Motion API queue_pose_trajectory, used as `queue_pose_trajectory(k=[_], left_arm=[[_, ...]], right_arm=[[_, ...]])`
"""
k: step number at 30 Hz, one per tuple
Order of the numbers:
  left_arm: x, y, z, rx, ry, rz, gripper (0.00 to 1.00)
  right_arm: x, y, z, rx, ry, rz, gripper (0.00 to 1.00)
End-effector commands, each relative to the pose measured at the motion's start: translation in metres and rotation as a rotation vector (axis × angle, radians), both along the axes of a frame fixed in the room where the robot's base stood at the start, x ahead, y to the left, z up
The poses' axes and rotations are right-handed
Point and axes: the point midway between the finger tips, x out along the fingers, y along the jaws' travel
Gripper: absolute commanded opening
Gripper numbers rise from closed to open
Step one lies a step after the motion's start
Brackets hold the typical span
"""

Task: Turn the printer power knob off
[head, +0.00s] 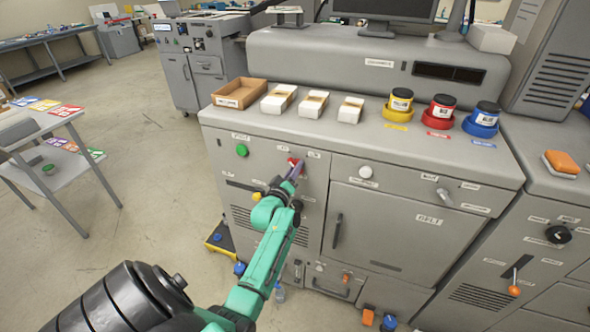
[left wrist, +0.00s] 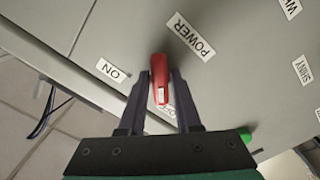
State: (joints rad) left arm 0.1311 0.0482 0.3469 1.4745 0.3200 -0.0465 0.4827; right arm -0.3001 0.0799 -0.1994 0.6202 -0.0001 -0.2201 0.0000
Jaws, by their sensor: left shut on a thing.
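The red power knob (left wrist: 160,68) is on the grey front panel of the printer, with a white mark on its handle. A POWER label (left wrist: 190,37) is above it, an ON label (left wrist: 111,70) to its left, and a partly hidden OFF label (left wrist: 169,111) shows behind the fingers in the left wrist view. My left gripper (left wrist: 161,76) is shut on the knob, one finger on each side. In the head view the knob (head: 295,162) is mostly covered by my left gripper (head: 294,174). My right gripper is not in view.
A green button (head: 242,151) is left of the knob. A white knob (head: 366,172) and a grey lever (head: 444,196) are to the right. Boxes and yellow, red and blue jars stand on the top.

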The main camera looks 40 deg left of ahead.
Motion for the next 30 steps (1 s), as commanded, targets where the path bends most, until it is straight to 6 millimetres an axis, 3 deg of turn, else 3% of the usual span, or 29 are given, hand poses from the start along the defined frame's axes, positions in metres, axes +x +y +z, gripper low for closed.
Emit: queue_pose_trajectory(k=[4, 5, 7, 20, 23, 30], left_arm=[[0.0, 0.002, 0.004, 0.004, -0.008, 0.003, 0.0], [0.0, 0.002, 0.004, 0.004, -0.008, 0.003, 0.36], [0.0, 0.001, 0.003, 0.004, -0.006, 0.003, 0.61], [-0.008, -0.003, 0.0, 0.002, -0.001, 0.0, 0.61], [-0.024, -0.008, -0.002, 0.0, 0.002, 0.0, 0.61], [-0.092, -0.031, -0.003, 0.002, 0.001, 0.002, 0.61]], right_arm=[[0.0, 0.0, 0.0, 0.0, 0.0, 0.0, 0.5], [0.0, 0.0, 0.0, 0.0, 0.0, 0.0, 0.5], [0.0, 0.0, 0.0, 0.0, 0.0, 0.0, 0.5], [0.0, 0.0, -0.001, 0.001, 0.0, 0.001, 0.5], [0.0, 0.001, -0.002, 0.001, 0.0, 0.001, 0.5], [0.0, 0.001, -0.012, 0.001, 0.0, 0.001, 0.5]])
